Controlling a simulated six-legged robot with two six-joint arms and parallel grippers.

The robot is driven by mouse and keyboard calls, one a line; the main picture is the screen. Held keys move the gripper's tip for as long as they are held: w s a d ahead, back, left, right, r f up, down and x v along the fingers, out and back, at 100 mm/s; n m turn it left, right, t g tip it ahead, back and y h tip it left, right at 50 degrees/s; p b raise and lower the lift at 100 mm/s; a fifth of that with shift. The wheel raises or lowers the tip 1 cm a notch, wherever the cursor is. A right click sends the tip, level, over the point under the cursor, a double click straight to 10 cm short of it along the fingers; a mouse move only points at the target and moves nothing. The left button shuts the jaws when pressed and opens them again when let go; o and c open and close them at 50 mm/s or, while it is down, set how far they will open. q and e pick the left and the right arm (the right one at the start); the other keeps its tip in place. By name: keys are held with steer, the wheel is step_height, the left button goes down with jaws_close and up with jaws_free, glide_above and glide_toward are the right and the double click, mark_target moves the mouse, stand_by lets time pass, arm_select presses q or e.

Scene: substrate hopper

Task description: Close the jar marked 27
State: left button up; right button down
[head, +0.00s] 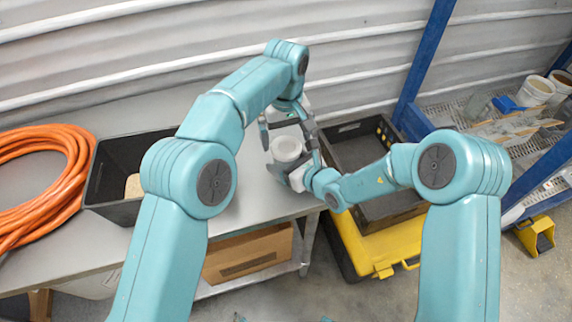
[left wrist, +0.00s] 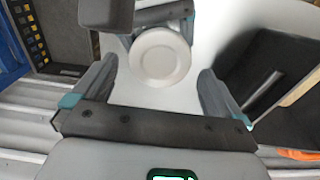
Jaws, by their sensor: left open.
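A small white jar (head: 287,150) stands upright on the grey bench. Its top is a pale round disc with a raised rim, and it shows from above in the left wrist view (left wrist: 160,56). I cannot tell whether that disc is a seated lid, and no number is readable. My left gripper (head: 289,136) is open above the jar. Its two fingers spread wide on either side of the round top, without touching it, in the left wrist view (left wrist: 160,68). My right gripper (head: 292,166) comes from the front right, its dark fingers against both sides of the jar's body.
A dark bin (head: 112,200) with a pale item and a coiled orange hose (head: 40,180) are on the bench at left. A black tray (head: 350,140) lies right of the jar, over a yellow case (head: 372,248). A blue rack (head: 425,55) stands at right.

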arm_select(q)
steer(key=shift+r, duration=0.65)
arm_select(e)
jaws_free()
arm_select(q)
steer(key=shift+f, duration=0.15)
arm_select(e)
steer(key=shift+s+d+r, duration=0.1)
steer(key=shift+s+d, duration=0.1)
arm_select(q)
step_height(320, 180, down, 3)
steer(key=b, duration=0.3)
arm_select(e)
steer(key=v, duration=1.5)
steer(key=shift+s+d+r, duration=0.2)
steer(key=shift+s+r, duration=0.05)
steer(key=shift+s, duration=0.05)
